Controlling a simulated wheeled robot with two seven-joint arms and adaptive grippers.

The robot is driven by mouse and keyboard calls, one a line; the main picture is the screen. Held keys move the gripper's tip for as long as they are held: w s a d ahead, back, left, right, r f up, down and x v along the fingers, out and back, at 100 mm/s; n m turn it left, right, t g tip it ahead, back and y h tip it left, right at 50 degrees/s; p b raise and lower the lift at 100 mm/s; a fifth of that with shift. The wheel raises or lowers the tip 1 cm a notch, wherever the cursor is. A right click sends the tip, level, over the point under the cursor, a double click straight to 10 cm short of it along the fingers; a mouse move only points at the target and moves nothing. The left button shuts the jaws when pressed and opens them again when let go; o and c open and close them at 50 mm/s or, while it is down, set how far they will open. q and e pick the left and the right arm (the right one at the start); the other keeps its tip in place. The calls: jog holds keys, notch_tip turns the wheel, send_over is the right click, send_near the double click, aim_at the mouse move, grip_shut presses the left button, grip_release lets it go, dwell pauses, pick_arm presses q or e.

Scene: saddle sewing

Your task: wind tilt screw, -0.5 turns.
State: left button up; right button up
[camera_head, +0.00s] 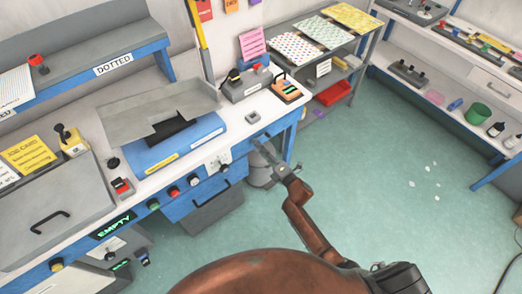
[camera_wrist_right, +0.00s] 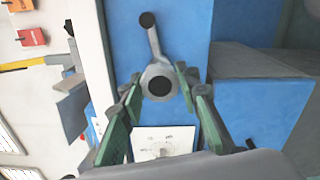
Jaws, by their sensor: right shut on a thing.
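The tilt screw appears in the right wrist view as a grey crank (camera_wrist_right: 158,80) with a round hub and an arm ending in a black knob. It stands out from a blue panel (camera_wrist_right: 180,40). My right gripper (camera_wrist_right: 161,84) has its green fingers on both sides of the hub and is shut on it. A white dial plate (camera_wrist_right: 163,142) shows between the fingers, partly covered. In the head view my right gripper (camera_head: 262,147) is at the right front end of the blue bench, and the crank cannot be made out there. My left gripper is not in view.
A tilted grey plate (camera_head: 150,108) sits over a blue machine body on the white bench top. Coloured knobs (camera_head: 174,192) line the bench front. A grey bin (camera_head: 262,176) stands beneath my gripper. Shelving (camera_head: 345,58) stands behind. The green floor (camera_head: 400,150) to the right is mostly clear.

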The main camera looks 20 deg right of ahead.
jog(key=m+p, duration=0.1)
jog(key=m, duration=0.2)
jog(key=shift+m, duration=0.3)
jog(key=m+p, duration=0.1)
jog(key=m, duration=0.2)
jog(key=shift+m+p, duration=0.3)
jog(key=shift+p, duration=0.05)
jog(key=m+p, duration=0.2)
jog(key=m, duration=0.4)
jog(key=shift+f+m, duration=0.1)
jog(key=shift+m, duration=0.2)
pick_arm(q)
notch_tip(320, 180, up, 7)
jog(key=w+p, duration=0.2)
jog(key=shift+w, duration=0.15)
pick_arm(e)
jog(key=shift+s+f+m, duration=0.1)
jog(key=shift+f+m, duration=0.05)
jog(key=shift+m, duration=1.7)
jog(key=shift+s+f+m, duration=0.1)
jog(key=shift+m, duration=1.75)
jog(key=shift+f, duration=0.1)
jog(key=o, duration=1.1)
jog(key=shift+r, duration=0.2)
jog(key=shift+o, duration=0.5)
jog(key=shift+w, duration=0.1)
